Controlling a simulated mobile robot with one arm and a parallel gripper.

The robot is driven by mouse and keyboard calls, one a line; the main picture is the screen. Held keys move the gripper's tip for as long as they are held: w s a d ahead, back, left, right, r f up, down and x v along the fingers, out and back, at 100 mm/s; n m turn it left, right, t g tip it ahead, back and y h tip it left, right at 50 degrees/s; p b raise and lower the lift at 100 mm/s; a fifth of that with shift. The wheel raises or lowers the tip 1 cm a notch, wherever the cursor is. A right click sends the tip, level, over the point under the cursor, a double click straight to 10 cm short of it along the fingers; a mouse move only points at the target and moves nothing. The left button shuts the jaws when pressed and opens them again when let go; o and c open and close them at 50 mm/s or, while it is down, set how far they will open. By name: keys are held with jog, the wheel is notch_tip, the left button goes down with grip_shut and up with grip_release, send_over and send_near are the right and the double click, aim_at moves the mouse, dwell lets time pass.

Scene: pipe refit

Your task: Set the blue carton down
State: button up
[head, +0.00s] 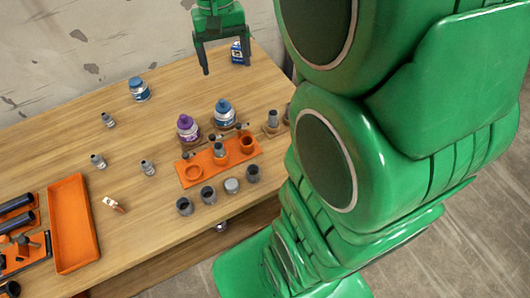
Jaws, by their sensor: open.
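The blue carton (236,55), a small blue box with a pale label, stands on the wooden table (120,190) near its far right edge. My gripper (226,69) is above the back of the table, with its two dark fingers pointing down and spread apart. The carton shows between the fingers, close to the right one, which partly covers it. I cannot tell whether a finger touches it.
An orange block with holes (193,173) stands mid-right, with grey fittings around it. A purple-capped jar (187,128), blue-capped jars (224,113) and an orange tray (73,225) are on the table. A wall is behind. My green arm hides the right side.

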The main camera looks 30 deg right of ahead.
jog(key=s+a+f+n, duration=0.1)
jog(key=s+f, duration=0.1)
jog(key=s, duration=0.9)
jog(key=s+a+f+n, duration=0.1)
jog(key=s+f, duration=0.1)
jog(key=s, duration=1)
jog(key=shift+a+f+n+g, duration=0.3)
jog(key=shift+a+f, duration=0.05)
jog(key=shift+a, duration=0.05)
